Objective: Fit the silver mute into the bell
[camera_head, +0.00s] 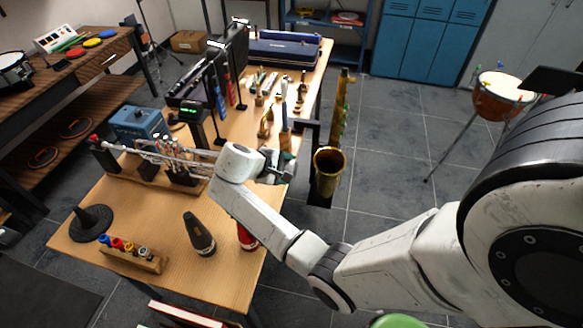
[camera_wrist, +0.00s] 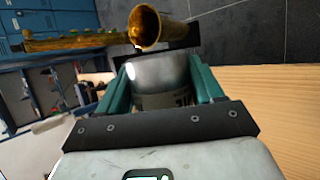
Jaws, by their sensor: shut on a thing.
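The silver mute (camera_wrist: 158,75) is between the green fingers of my gripper (camera_wrist: 160,88) in the wrist view, with its wide rounded end facing away from the palm. The brass saxophone (camera_head: 341,108) stands off the right edge of the table in the head view, its bell (camera_head: 329,160) opening upward. My gripper (camera_head: 284,164) is just left of the bell there, over the table edge. In the wrist view the bell (camera_wrist: 146,27) lies just beyond the mute, and a gap between them cannot be judged. In the head view the mute is hard to make out behind my wrist.
The table (camera_head: 160,205) holds a dark cone-shaped mute (camera_head: 198,234), a red mute (camera_head: 246,238) partly behind my arm, a rack of small coloured items (camera_head: 132,254) and a black round stand (camera_head: 91,222). A kettledrum (camera_head: 502,95) stands at right. Floor right of the saxophone is clear.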

